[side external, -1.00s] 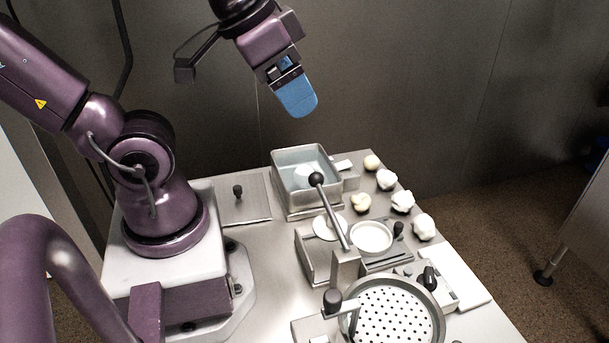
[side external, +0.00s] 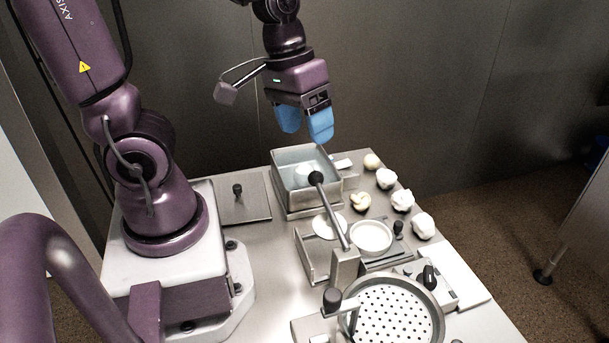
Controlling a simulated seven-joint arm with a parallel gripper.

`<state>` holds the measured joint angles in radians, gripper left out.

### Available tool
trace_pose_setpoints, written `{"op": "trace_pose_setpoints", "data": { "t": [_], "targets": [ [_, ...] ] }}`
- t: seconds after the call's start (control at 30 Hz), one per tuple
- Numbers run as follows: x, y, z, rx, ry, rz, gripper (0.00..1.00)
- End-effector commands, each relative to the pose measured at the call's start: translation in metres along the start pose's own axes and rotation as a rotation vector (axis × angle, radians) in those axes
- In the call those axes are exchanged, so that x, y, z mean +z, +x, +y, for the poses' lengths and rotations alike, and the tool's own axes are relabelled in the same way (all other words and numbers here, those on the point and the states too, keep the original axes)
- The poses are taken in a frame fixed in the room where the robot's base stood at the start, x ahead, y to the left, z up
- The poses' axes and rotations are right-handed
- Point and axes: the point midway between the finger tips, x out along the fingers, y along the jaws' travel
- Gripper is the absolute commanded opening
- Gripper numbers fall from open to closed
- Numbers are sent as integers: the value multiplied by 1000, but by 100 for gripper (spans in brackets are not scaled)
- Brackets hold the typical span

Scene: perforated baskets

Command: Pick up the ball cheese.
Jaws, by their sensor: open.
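Several small pale lumps stand along the right side of the steel table, and I cannot tell for sure which is the ball cheese. The smoothest and roundest is a cream ball (side external: 372,161) at the back right. My gripper (side external: 305,131) has two blue fingers, spread apart and empty, pointing down. It hangs in the air above the back of the table, over or behind the square basin (side external: 293,199), left of the cream ball and touching nothing.
White lumps (side external: 402,201) line the right edge, with a knotted cream piece (side external: 360,202) nearer the basin. A long lever (side external: 332,212) with a black knob rises in front of the basin. A white bowl (side external: 371,237) and a perforated round pan (side external: 390,316) stand nearer the camera.

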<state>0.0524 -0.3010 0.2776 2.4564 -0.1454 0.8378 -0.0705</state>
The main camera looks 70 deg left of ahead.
Motion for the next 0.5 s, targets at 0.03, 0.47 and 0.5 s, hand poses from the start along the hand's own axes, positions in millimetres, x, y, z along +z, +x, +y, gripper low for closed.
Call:
{"op": "trace_pose_setpoints", "data": {
  "t": [0.03, 0.47, 0.5],
  "targets": [
    [-6, 16, -10, 1, -130, -44, 69],
    [-58, 93, -148, -159, -1451, 144, 69],
    [-63, 92, -159, -157, -1559, 202, 69]
  ]
}}
